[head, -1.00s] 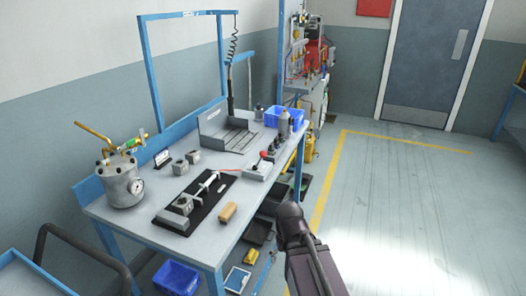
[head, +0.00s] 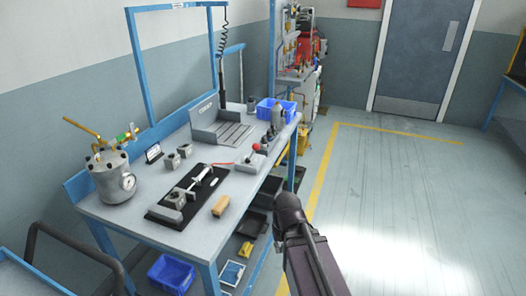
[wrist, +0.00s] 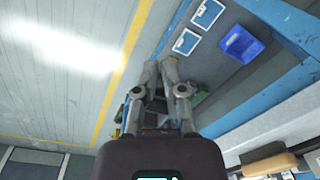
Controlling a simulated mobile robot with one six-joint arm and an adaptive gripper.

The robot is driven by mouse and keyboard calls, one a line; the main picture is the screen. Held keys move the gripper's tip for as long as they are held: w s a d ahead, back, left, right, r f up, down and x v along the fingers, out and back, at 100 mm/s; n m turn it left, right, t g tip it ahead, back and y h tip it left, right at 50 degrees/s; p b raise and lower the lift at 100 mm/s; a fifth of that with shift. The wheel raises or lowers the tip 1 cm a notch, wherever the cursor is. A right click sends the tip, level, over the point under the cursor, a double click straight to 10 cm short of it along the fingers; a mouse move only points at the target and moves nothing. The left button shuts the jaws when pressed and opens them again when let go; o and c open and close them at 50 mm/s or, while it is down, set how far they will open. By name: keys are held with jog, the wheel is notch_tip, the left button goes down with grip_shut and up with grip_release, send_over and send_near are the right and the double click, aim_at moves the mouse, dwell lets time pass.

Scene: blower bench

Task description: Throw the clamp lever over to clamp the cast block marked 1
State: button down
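In the head view a black fixture plate (head: 157,214) lies on the bench near its front edge. A grey cast block (head: 173,199) sits at its left end, beside the clamp parts. A pale rod that looks like the clamp lever (head: 201,175) slants up over the plate's right part. Two more grey blocks, one nearer (head: 172,162) and one farther (head: 185,150), stand behind the plate. No number is readable. My gripper (wrist: 161,63) shows in the wrist view, off the bench's front side, pointing down and holding nothing visible. Its fingertips look close together; whether they touch is unclear.
A wooden-coloured piece (head: 221,205) lies right of the plate. A control box with a red knob (head: 251,160) stands farther right. A pressure pot (head: 114,182) is at the left end. A blue bin (head: 171,273) sits under the bench. The floor (head: 390,200) right of the bench is clear.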

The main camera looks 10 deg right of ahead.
jog(key=w+a+r+m+t+y+b, duration=0.1)
jog(key=w+a+m+t+y+b, duration=0.15)
jog(key=w+t+y+b, duration=0.7)
jog(key=w+d+r+m+t+y+b, duration=0.1)
jog(key=w+d+r+m+t+y, duration=0.1)
jog(key=w+d, duration=0.5)
jog(key=w+d+r+m+t+y+b, duration=0.2)
jog(key=w+d+r+m+y, duration=0.1)
jog(key=w+d+r, duration=0.4)
jog(key=w+m, duration=0.1)
jog(key=w, duration=0.2)
jog(key=shift+w, duration=0.4)
jog(key=shift+w+a+t, duration=0.1)
jog(key=shift+w+t, duration=0.05)
jog(key=shift+t, duration=0.1)
jog(key=p, duration=0.3)
send_near(253, 152)
jog(key=w+a+r, duration=0.3)
jog(key=w+r, duration=0.1)
jog(key=shift+a+r, duration=0.1)
jog(key=shift+r+p, duration=0.2)
jog(key=shift+p, duration=0.2)
